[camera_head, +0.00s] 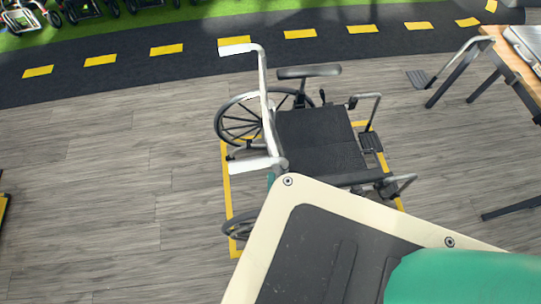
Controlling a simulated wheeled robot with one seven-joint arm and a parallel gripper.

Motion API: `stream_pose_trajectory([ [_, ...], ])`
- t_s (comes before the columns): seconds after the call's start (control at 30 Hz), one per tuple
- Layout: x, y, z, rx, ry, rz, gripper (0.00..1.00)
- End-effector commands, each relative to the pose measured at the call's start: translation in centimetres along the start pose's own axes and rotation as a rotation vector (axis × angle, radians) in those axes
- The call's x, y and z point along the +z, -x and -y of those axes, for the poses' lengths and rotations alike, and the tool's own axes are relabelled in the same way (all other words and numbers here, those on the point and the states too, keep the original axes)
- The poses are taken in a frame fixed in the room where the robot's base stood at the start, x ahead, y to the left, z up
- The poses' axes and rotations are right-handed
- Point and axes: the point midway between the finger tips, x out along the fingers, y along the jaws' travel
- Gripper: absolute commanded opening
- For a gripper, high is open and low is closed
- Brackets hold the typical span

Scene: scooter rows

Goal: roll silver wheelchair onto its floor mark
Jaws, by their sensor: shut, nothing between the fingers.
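The silver wheelchair (318,142) stands upright in the middle of the head view, with a black seat and pale push handles at its left. Its footrests are at the right. The floor mark is a yellow outline (226,180) on the wood floor around and under the chair. The far large wheel (240,118) shows at the outline's far left corner and appears to reach past its far line. The near wheel (240,224) is partly hidden by my own pale-edged body part, which covers the lower right. My gripper is not visible, so its contact with the chair cannot be seen.
A wooden-topped table (522,42) with dark legs stands at the right. A silver bar with a footplate (418,79) juts out beside it. A dark strip with yellow dashes (166,49) crosses the back, with several wheelchairs (85,10) beyond.

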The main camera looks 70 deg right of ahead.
Motion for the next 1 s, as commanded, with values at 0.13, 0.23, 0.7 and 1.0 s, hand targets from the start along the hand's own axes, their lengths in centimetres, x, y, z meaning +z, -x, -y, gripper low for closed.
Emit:
stream_pose_trajectory([
  [0.13,0.0,0.0,0.0,0.0,0.0,0.0,0.0],
  [0.23,-0.1,0.0,0.0,0.0,0.0,0.0,0.0],
  [0.7,-2.9,4.9,0.1,-0.002,0.002,0.001,0.0],
  [1.0,-2.9,9.9,0.0,-0.001,0.001,0.003,0.0],
])
